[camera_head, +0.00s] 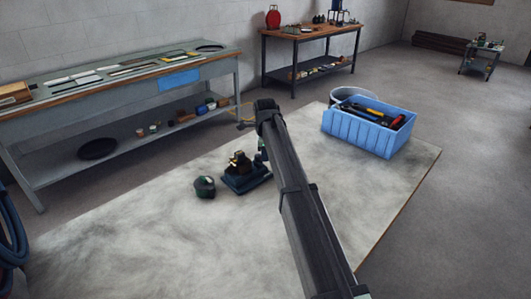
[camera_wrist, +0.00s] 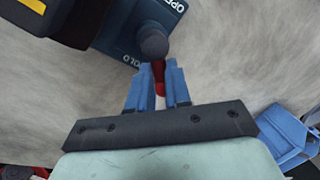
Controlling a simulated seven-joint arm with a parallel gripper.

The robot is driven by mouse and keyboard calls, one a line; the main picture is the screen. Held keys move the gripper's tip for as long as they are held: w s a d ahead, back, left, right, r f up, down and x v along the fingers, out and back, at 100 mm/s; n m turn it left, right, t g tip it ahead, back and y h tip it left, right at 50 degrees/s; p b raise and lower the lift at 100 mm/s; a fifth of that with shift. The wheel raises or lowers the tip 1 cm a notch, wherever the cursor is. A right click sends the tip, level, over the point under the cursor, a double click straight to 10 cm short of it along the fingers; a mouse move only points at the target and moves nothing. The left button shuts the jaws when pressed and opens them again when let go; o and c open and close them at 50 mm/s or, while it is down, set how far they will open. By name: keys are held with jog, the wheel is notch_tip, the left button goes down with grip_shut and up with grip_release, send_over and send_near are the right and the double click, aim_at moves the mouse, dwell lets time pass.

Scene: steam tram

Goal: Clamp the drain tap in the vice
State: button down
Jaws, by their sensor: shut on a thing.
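The vice (camera_head: 245,181) stands on the pale mat in the head view, a dark blue block with dark parts on top. A small brass-yellow thing (camera_head: 240,157) shows at its top; I cannot tell for sure that it is the drain tap or how it sits. In the wrist view, the vice's blue base (camera_wrist: 120,25) carries white lettering, partly hidden, that seems to read OPEN and HOLD. A dark round knob (camera_wrist: 153,43) stands over it. My gripper (camera_wrist: 159,82) is shut on a red handle (camera_wrist: 160,72) just below the knob, at the vice's right side.
A dark green round container (camera_head: 204,187) stands left of the vice. A blue crate (camera_head: 360,137) with tools is to the right, a grey tub (camera_head: 351,94) behind it. A long workbench (camera_head: 110,75) runs along the left wall. The mat's front is clear.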

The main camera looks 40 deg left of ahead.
jog(key=shift+w+d+m, duration=0.1)
jog(key=shift+d+m, duration=0.1)
jog(key=shift+m, duration=0.3)
jog(key=c, duration=1.1)
grip_release()
jog(key=r, duration=0.4)
jog(key=s+d+r, duration=0.1)
jog(key=r, duration=0.4)
jog(key=s+r, duration=0.1)
jog(key=r, duration=0.3)
jog(key=shift+s+d+r, duration=0.2)
jog(key=shift+d+r, duration=0.05)
jog(key=shift+r, duration=0.05)
